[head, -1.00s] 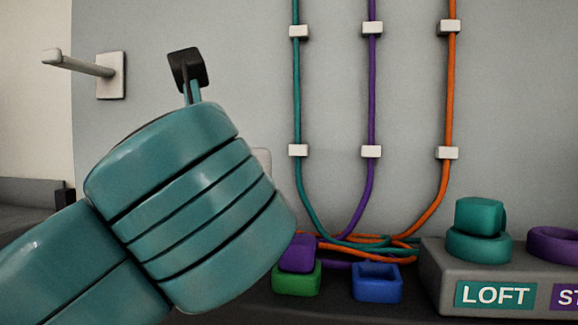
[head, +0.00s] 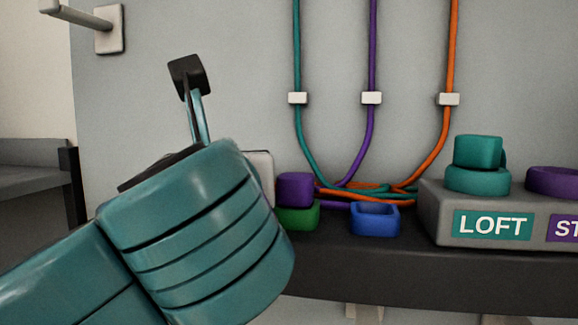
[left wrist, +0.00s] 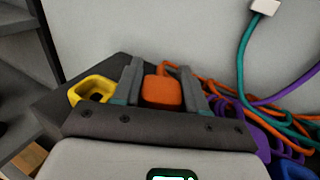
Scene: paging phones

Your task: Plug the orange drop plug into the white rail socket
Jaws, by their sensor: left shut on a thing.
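My left gripper (left wrist: 161,80) is shut on the orange drop plug (left wrist: 162,93), which sits between its two fingers in the left wrist view. The orange cord (head: 451,60) hangs down the wall and ends in loose coils on the shelf. I cannot make out the white rail socket in either view. My right gripper is not in view.
A purple plug (head: 294,188) sits at the green socket (head: 298,218). The blue socket (head: 375,218) is empty. A yellow socket (left wrist: 93,88) lies left of my fingers in the wrist view. The grey LOFT box (head: 438,226) stands at right.

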